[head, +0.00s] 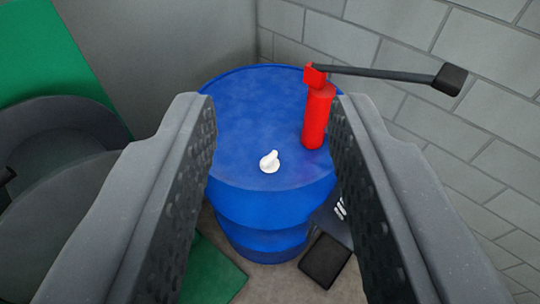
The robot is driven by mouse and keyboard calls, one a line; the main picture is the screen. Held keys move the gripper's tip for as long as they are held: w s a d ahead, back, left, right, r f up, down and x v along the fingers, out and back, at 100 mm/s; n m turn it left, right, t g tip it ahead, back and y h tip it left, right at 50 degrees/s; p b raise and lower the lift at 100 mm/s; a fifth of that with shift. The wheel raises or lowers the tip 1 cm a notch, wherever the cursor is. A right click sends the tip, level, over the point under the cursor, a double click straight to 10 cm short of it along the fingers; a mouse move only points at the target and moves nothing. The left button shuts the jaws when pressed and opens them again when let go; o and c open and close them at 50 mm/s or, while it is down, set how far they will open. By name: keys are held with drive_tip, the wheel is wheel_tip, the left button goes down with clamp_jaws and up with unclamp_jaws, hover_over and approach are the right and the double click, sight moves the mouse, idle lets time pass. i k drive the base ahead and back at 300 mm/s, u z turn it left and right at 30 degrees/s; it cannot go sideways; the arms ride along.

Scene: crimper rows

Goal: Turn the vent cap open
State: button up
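The vent cap (269,162) is a small white knob with a raised grip on the top of a blue drum (250,120). It stands near the front edge of the drum top. My gripper (274,115) is open, with one grey padded finger on each side of the picture. The cap shows between the two fingers, beyond them, and nothing touches it. The fingers hide parts of the drum's left and right sides.
A red pump (318,115) stands upright on the drum's right, its dark lever reaching right to a black grip (450,79). Grey block walls (480,130) close in behind and right. A black pad (325,261) lies on the floor.

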sight(269, 164)
drive_tip(key=k, duration=1.25)
drive_tip(key=z, duration=0.5)
drive_tip(key=i, duration=2.15)
drive_tip(key=u, duration=0.95)
